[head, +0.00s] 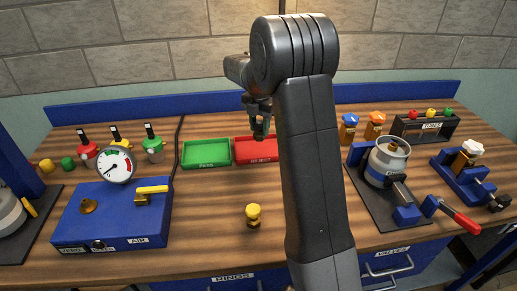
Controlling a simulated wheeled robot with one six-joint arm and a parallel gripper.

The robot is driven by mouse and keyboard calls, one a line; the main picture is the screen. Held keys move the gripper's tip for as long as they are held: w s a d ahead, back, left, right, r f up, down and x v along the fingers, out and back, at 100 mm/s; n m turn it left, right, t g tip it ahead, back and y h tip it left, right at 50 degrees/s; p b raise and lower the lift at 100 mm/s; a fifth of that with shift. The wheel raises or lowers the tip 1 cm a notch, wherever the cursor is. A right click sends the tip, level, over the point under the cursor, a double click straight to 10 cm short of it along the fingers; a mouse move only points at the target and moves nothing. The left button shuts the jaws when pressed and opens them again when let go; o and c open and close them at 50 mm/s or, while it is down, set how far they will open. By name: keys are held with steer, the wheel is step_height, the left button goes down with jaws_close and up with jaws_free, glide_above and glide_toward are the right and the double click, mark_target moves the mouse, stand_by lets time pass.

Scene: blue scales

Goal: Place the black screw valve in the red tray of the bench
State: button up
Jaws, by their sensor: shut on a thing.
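My gripper (260,128) is in front of and above the red tray (243,150), near the middle of the bench. It is shut on a small dark thing, which I take to be the black screw valve; its outline blends with the dark jaws. The red tray has a label on its front wall. My gripper and arm hide part of its middle and right side, and no item shows in the visible part.
A green tray (206,145) adjoins on the left. A yellow-capped valve (253,215) stands in front. A blue box with a gauge (116,165) is at left. A cylinder (387,160) and blue- and orange-capped valves (374,127) are at right.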

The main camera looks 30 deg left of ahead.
mark_target(259, 120)
step_height(259, 120, down, 8)
steer(key=shift+r+p, duration=0.2)
steer(key=shift+p, duration=0.15)
steer(key=shift+f, duration=0.15)
steer(key=o, duration=1.1)
steer(key=shift+c, duration=0.2)
step_height(259, 120, up, 12)
steer(key=shift+r+b, duration=0.2)
steer(key=shift+b, duration=0.15)
